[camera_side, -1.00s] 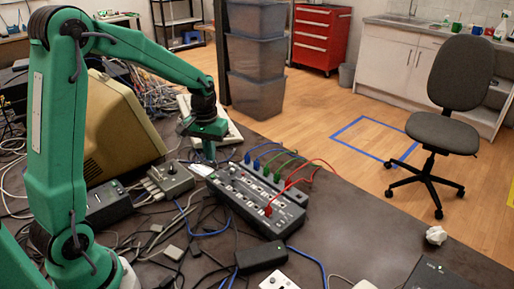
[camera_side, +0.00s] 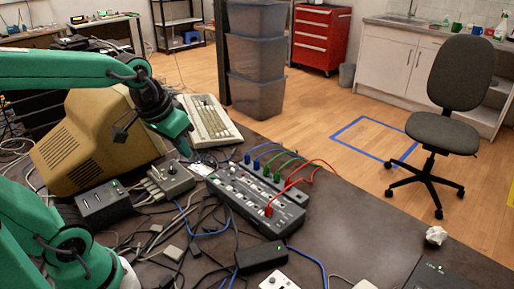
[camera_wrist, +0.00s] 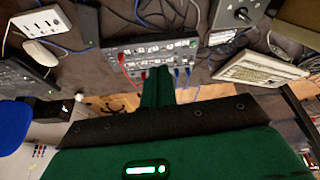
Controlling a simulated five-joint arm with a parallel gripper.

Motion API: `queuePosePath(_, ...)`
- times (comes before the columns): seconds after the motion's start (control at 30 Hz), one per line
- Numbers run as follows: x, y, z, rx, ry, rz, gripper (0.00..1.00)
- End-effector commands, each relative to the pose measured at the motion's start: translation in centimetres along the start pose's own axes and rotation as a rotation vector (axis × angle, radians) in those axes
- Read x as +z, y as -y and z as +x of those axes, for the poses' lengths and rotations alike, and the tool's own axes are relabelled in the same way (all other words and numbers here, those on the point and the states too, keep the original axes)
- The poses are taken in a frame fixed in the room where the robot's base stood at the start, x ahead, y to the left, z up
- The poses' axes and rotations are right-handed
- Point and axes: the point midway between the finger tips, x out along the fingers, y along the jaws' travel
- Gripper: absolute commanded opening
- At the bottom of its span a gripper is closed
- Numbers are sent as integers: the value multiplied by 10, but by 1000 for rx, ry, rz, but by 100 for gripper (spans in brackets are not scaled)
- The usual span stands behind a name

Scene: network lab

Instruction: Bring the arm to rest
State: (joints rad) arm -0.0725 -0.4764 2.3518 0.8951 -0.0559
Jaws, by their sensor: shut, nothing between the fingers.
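My green arm reaches in from the left edge of the side view. My gripper (camera_side: 184,150) is shut and empty. It points down, in front of the beige monitor (camera_side: 95,140) and beside the keyboard (camera_side: 210,121) in the picture. In the wrist view its green fingers (camera_wrist: 157,88) are together, with the black panel with cables (camera_wrist: 150,58) beyond them. That panel also shows in the side view (camera_side: 255,200), with red, green and blue plugs. I cannot tell the exact height of my gripper above the table.
A grey box with a knob (camera_side: 170,180) stands just below my gripper in the picture. Loose cables cover much of the table (camera_side: 340,225). A black adapter (camera_side: 260,257) and crumpled paper (camera_side: 436,235) lie nearer the front. An office chair (camera_side: 445,130) stands on the floor beyond.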

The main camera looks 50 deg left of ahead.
Motion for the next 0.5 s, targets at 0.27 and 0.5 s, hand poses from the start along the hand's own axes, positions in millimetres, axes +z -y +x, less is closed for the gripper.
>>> queuePosePath(0.27, 34, -11, -20, 25, -88, 88, 0)
queuePosePath(0.5, 47, -14, -24, 34, -119, 121, 0)
